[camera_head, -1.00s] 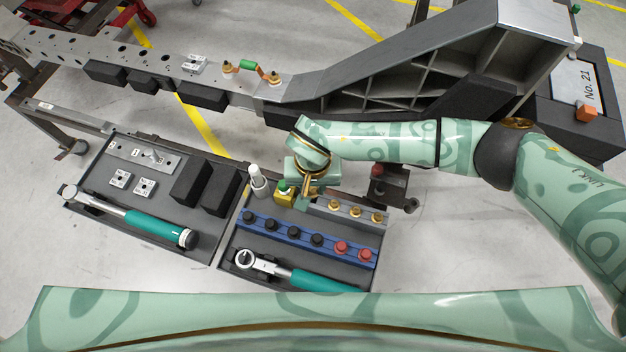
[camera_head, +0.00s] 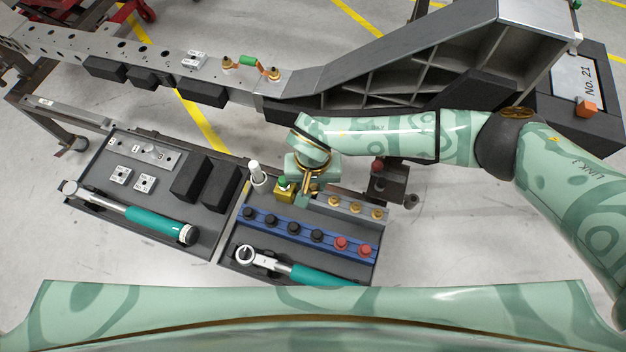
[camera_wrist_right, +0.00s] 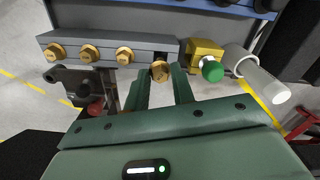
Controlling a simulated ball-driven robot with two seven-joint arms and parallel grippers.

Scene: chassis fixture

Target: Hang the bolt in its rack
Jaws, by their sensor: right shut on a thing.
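My right gripper (camera_head: 304,199) is at the left end of the grey bolt rack (camera_head: 345,206) in the head view. In the right wrist view its two green fingers (camera_wrist_right: 160,86) are shut on a brass bolt (camera_wrist_right: 159,71). The bolt's hexagonal head faces the camera, and its shank is hidden. The bolt is at the right end of the grey rack (camera_wrist_right: 110,39) in that view; I cannot tell whether it is seated. Several other brass bolts (camera_wrist_right: 90,53) hang along the rack. My left gripper is not in view.
A yellow block with a green cap (camera_head: 284,190) and a white bottle (camera_head: 257,173) stand close beside the gripper. A blue rail (camera_head: 300,232) with black and red knobs lies in front. A dark block with a red knob (camera_wrist_right: 94,108) is below the rack in the wrist view.

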